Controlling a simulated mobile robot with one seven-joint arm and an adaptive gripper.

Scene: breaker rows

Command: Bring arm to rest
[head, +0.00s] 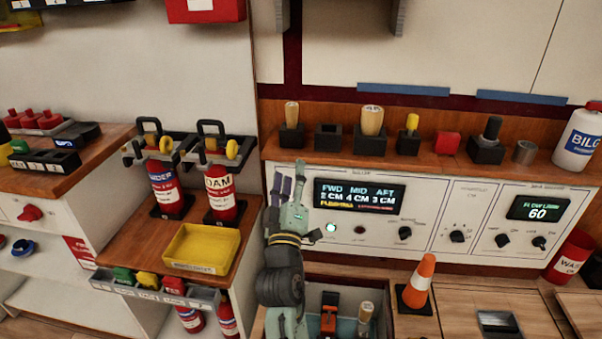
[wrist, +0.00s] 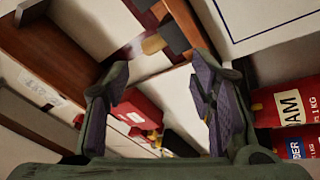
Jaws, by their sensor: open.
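My gripper (head: 289,186) is raised in front of the left end of the white control panel (head: 455,200) in the head view. Its fingers point up and stand apart with nothing between them. In the wrist view my gripper (wrist: 160,98) also shows open and empty, with purple pads on both fingers. My arm rises from the bottom middle of the head view, in front of the panel's left edge and an open bin below.
Two fire extinguishers (head: 167,188) and a yellow tray (head: 202,247) stand left of my arm. An orange cone (head: 418,283) is to the right. Wooden-handled tools (head: 372,120) sit in holders on the shelf above the panel. A white bottle (head: 578,140) stands far right.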

